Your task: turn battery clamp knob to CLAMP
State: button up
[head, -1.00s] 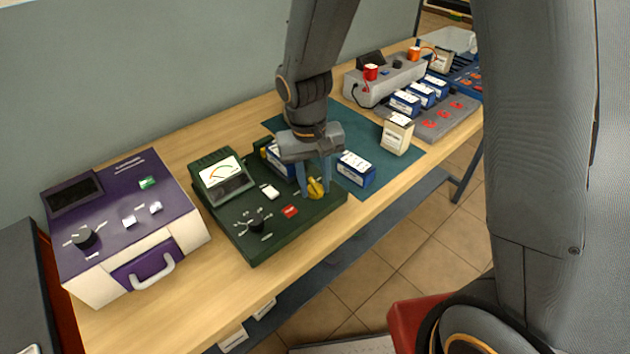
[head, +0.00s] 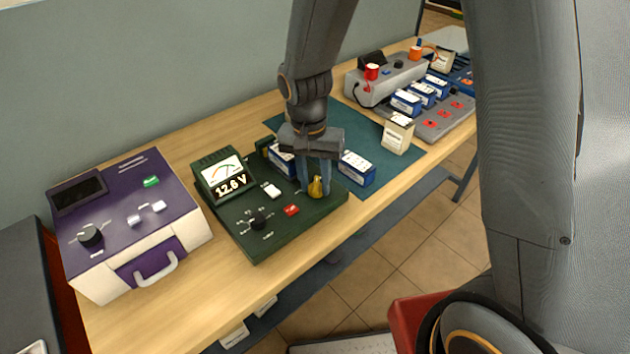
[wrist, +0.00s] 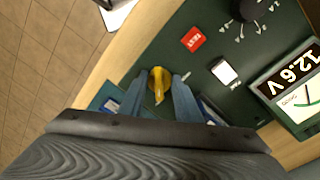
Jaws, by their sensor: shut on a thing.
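The yellow clamp knob (head: 315,188) sits near the right front corner of the dark green tester (head: 285,234). It also shows in the wrist view (wrist: 158,84), between my two blue fingers. My gripper (head: 315,186) points down and is shut on the knob, one finger on each side. The knob's CLAMP marking cannot be read. The tester's meter (head: 229,184) reads 12.6 V. A blue battery (head: 282,160) stands at the tester's back, partly hidden behind my gripper.
The tester also carries a black dial (head: 258,220), a white switch (head: 272,191) and a red TEST button (head: 291,210). A purple machine (head: 125,215) stands left. Another blue battery (head: 357,168) and a cream box (head: 397,134) stand right on the teal mat (head: 362,134).

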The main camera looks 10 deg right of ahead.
aim_at(313, 187)
jog(key=shift+w+r, duration=0.1)
jog(key=o, duration=0.8)
jog(key=shift+a+r+b, duration=0.15)
jog(key=shift+r+b, duration=0.3)
jog(key=shift+r, duration=1.5)
jog(key=shift+a+r+b, duration=0.1)
jog(key=shift+r+b, duration=0.3)
jog(key=shift+r, duration=1.5)
jog(key=s+d+n, duration=0.1)
jog(key=s+d, duration=0.1)
jog(key=d, duration=0.2)
jog(key=s+d+f+n+t+b, duration=0.1)
jog(key=s+d+n, duration=0.1)
jog(key=d, duration=0.3)
jog(key=s+d+f+n, duration=0.1)
jog(key=s+d, duration=0.2)
jog(key=d, duration=0.1)
jog(key=shift+s+d+f+n+t+y, duration=0.1)
jog(key=shift+s+d+n+t+y, duration=0.1)
jog(key=shift+s+n+t+y, duration=0.15)
